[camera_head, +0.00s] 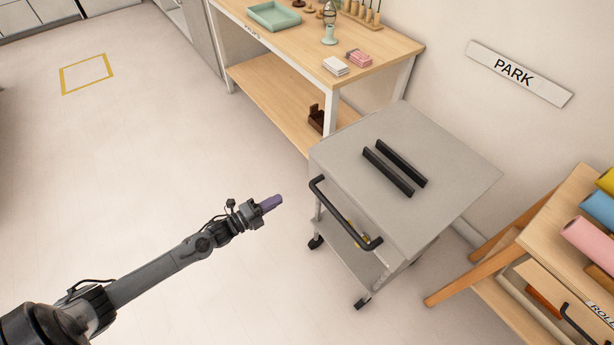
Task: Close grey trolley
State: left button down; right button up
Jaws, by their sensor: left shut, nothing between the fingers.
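The grey trolley (450,180) stands on castors at centre right, in front of the wall. Its flat grey top carries two parallel black bars (394,168). A black handle (345,215) runs along its near left side. Below the handle I see a lower grey shelf and a small yellow thing that is partly hidden. My right gripper is not in view.
A wooden bench (370,73) with a teal tray (273,16) and small items stands behind the trolley. A PARK sign (518,74) is on the wall. A wooden unit with coloured rolls (588,240) stands at right. The floor at left is clear, with a yellow square outline (86,73).

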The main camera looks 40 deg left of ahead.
pick_arm(q)
jog(key=b+x, duration=0.4)
jog(key=x, duration=0.9)
jog(key=shift+w, duration=0.3)
